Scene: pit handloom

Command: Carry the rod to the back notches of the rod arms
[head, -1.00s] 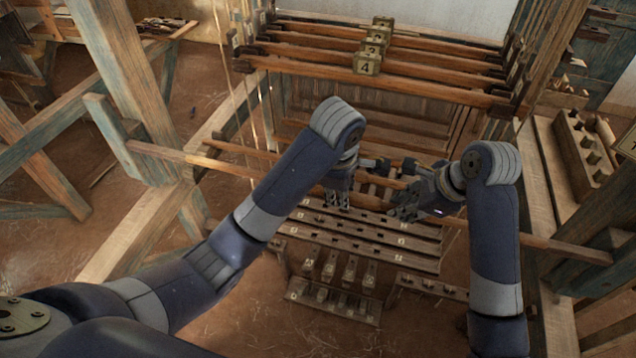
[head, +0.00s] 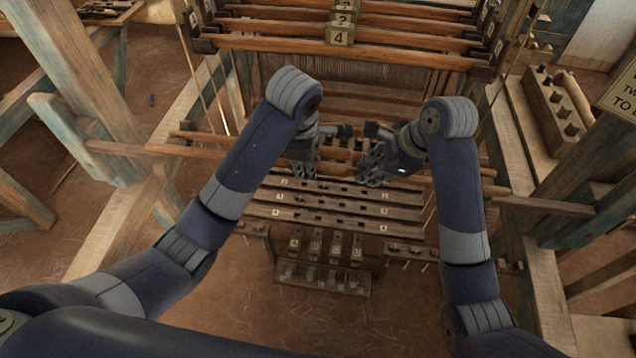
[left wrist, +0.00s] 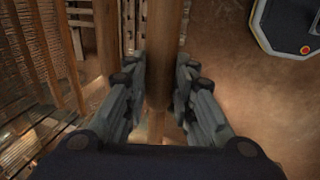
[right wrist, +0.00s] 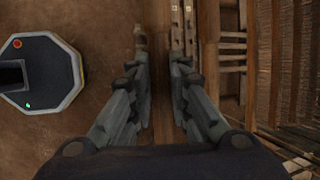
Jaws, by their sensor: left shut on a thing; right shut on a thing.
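The rod is a long, plain brown wooden bar that runs across the front of the loom in the head view (head: 190,153). My left gripper (head: 304,172) and my right gripper (head: 374,177) are close together near its middle, both shut on it. In the left wrist view the rod (left wrist: 165,45) passes between the fingers of my left gripper (left wrist: 158,92). In the right wrist view the rod (right wrist: 160,70) passes between the fingers of my right gripper (right wrist: 158,88). My arms cover part of the rod. I cannot make out the rod arms' notches.
Heddle bars with numbered blocks (head: 339,36) hang behind the grippers. Slatted numbered boards (head: 330,205) and pedals (head: 325,245) lie below. Bare floor is at left.

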